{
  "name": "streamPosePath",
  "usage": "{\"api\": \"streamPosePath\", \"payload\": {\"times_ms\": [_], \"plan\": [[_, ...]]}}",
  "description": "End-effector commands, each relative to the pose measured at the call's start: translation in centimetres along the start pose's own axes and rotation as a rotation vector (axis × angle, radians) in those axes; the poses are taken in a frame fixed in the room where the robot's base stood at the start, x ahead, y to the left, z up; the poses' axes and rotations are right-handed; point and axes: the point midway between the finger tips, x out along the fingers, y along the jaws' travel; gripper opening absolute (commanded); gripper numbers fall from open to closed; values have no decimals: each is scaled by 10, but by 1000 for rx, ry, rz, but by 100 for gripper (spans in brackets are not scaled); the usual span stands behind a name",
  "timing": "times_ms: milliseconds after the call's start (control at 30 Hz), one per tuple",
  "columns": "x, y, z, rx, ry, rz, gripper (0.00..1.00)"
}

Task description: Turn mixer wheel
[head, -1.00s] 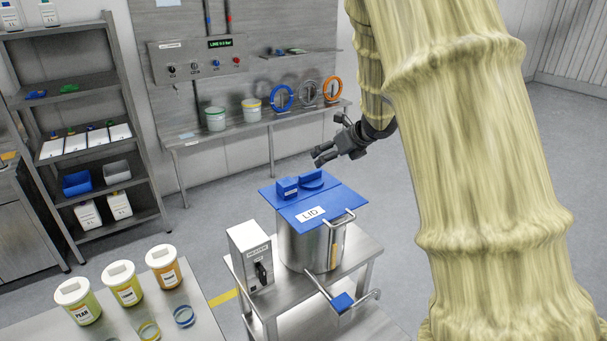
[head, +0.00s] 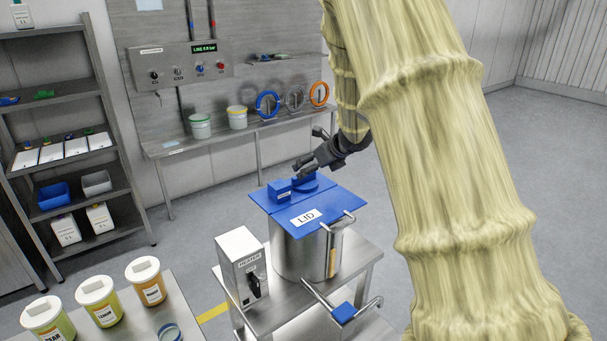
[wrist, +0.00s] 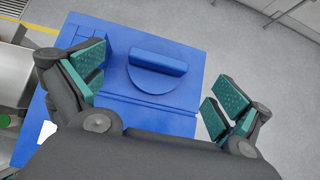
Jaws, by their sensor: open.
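The mixer wheel (head: 308,185) is a blue round disc with a raised bar across it, on the blue lid of the steel pot (head: 300,255). In the wrist view the wheel (wrist: 150,82) lies between my spread fingers, with its bar running across the picture. My gripper (head: 304,168) is open and empty, just above the wheel in the head view. Its green-padded fingers (wrist: 158,80) stand left and right of the wheel in the wrist view. I cannot tell whether a finger touches it. My arm hides the area to the right.
A blue block (head: 279,190) stands on the lid close beside the wheel. The lid's label (head: 306,217) faces front. A heater box (head: 242,265) stands left of the pot on the steel cart. Open floor lies behind the cart.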

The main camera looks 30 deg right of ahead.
Motion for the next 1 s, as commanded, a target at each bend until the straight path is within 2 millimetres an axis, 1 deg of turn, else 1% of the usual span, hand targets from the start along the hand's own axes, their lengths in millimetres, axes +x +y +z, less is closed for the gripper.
{"api": "streamPosePath", "payload": {"times_ms": [300, 500, 700, 967, 1000], "plan": [[45, -1, 0, 2, 1, 0, 100], [64, -1, 0, 1, 0, -1, 100], [73, -1, 0, 0, 0, -1, 100], [74, -1, 0, 0, 0, -1, 100], [74, -1, 0, 0, 0, -1, 95]]}}
